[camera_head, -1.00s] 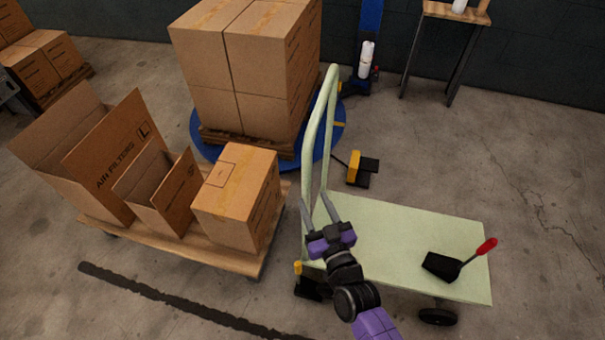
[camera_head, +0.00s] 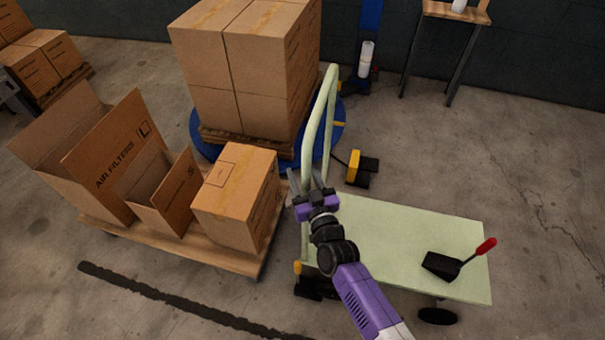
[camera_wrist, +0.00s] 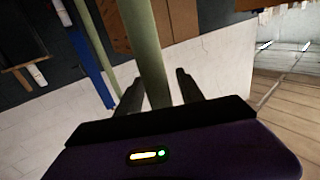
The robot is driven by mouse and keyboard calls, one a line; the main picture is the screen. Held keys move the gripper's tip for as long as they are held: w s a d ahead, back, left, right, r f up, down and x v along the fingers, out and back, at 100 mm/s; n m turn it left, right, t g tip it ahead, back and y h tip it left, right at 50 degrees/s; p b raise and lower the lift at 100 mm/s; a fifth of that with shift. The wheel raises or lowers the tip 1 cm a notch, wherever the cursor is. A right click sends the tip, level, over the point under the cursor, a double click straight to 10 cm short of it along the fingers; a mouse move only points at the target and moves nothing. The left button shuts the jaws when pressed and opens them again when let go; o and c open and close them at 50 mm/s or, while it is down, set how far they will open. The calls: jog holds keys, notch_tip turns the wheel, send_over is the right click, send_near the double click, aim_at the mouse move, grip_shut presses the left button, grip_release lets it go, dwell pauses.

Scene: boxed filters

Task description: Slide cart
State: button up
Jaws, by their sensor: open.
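The pale green cart (camera_head: 400,235) stands on the concrete floor at the right, with a flat deck and an upright tubular handle (camera_head: 322,115) at its left end. My gripper (camera_head: 307,180) is at the lower part of the handle, its two fingers pointing up and spread. In the wrist view the green handle post (camera_wrist: 148,55) runs down between the open fingers (camera_wrist: 158,92). I cannot tell whether either finger touches it. A second green post (camera_wrist: 95,45) stands to its left in that view.
A black scoop-like tool with a red handle (camera_head: 442,265) lies on the deck. A wooden dolly (camera_head: 215,258) with open and closed boxes stands left of the cart. Behind are stacked cartons (camera_head: 245,70) on a blue round platform (camera_head: 335,125) and a yellow-black pedal (camera_head: 362,168). Floor at right is clear.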

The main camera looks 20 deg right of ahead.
grip_shut()
dwell(1.4)
